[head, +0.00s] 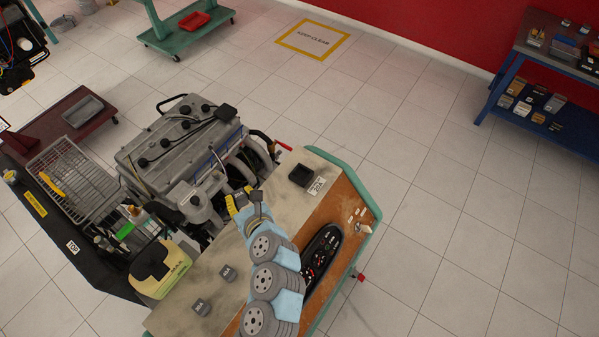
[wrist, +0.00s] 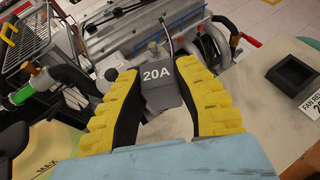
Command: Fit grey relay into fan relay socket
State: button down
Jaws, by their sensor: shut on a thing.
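My gripper (head: 243,206) is shut on a grey relay (wrist: 160,93) marked "20A". The relay sits between the yellow fingers (wrist: 158,74) with its label facing the wrist camera. In the head view the held relay (head: 257,196) is small and partly hidden. The fan relay socket (head: 302,175) is a black, square, open-topped holder on the bench panel, right of my gripper. It also shows at the right of the wrist view (wrist: 294,76), apart from the relay and looking empty. A white label (head: 317,186) beside it is cut off in the wrist view.
Two more grey relays, one (head: 201,307) and another (head: 228,271), stand on the panel (head: 180,322) at lower left. The engine (head: 175,145) rises behind my gripper. A dark gauge cluster (head: 322,254) lies right of my arm. Panel around the socket is clear.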

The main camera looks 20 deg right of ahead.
jog(key=s+d+r+n+g+y+b, duration=0.1)
jog(key=s+d+n+y, duration=0.15)
jog(key=d, duration=0.45)
jog(key=s+d+r+n+g+y+b, duration=0.1)
jog(key=s+d+n+y, duration=0.15)
jog(key=d, duration=0.45)
jog(key=b, duration=0.3)
send_over(295, 169)
jog(key=s+d, duration=0.1)
jog(key=s, duration=0.2)
jog(key=shift+w+f, duration=0.15)
jog(key=shift+f, duration=4.4)
jog(key=shift+w+d+f, duration=0.1)
jog(key=shift+d+f, duration=0.05)
jog(key=shift+f, duration=0.05)
jog(key=shift+w+f, duration=0.1)
jog(key=shift+f, duration=1.45)
jog(key=shift+f, duration=0.5)
